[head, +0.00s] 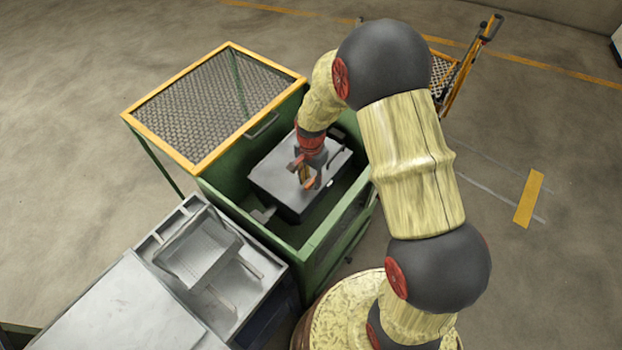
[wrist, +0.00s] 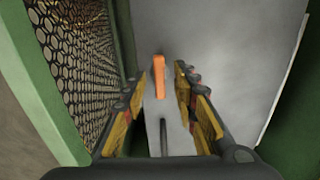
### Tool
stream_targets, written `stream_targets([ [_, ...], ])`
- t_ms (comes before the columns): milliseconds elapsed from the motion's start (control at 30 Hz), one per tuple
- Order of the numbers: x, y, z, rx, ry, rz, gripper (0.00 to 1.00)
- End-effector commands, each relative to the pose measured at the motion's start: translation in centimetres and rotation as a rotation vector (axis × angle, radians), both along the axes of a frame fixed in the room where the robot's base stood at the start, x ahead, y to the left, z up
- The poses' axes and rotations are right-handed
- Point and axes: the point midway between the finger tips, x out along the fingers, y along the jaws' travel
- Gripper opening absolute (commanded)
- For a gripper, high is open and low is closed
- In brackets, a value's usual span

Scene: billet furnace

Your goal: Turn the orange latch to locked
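The orange latch (wrist: 158,76) is a narrow upright bar in the wrist view, on a grey metal surface (wrist: 225,45). My gripper (wrist: 161,84) is open, with one finger on each side of the latch in that view. There are visible gaps to both fingers; I cannot tell how far the tips are above the surface. In the head view my gripper (head: 307,178) points down over the grey box (head: 275,172) inside the green frame. I cannot make out the latch there; my gripper probably covers it.
The green frame (head: 250,222) has raised walls around the box. A yellow-edged mesh panel (head: 210,100) lies to its left. A grey tray unit (head: 240,305) stands at the lower left. A trolley (head: 465,70) stands behind my arm. The floor at right is open.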

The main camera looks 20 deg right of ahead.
Motion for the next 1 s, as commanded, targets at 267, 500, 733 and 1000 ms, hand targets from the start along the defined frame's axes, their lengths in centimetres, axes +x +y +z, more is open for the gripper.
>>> stream_targets([
  [267,0.1,0.0,2.0,0.0,-0.004,0.0,0.29],
  [500,0.1,0.0,6.8,0.0,-0.005,0.0,0.29],
  [733,0.1,0.0,10.5,0.0,-0.001,0.0,0.29],
  [1000,0.0,0.0,12.0,0.0,0.0,0.0,0.29],
])
